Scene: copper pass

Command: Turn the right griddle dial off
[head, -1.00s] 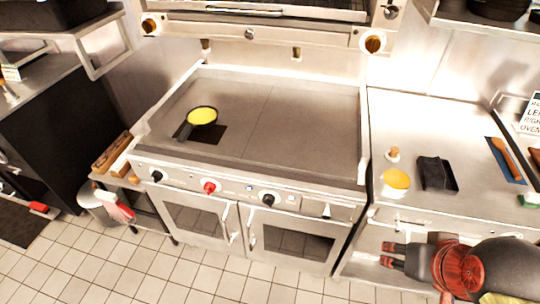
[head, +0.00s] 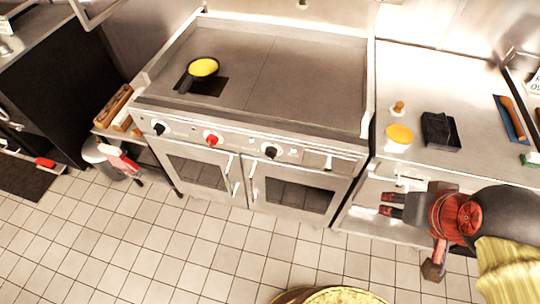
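The griddle (head: 300,75) stands in the middle of the head view, with a control panel along its front. The right griddle dial (head: 271,152) is black and sits on the panel right of centre; its exact setting is too small to read. A red dial (head: 212,139) is in the middle and another black dial (head: 159,129) at the left. My gripper (head: 386,204) is at the lower right, with dark fingers pointing left. It is apart from the dial, in front of the right counter's lower shelf. The two fingers show a gap between them, with nothing in it.
A small pan with yellow contents (head: 203,68) sits on the griddle's left. The right counter (head: 440,85) holds a yellow-topped cup (head: 398,137), a black container (head: 440,131) and a wooden-handled tool (head: 512,117). Tiled floor (head: 190,240) before the griddle is clear.

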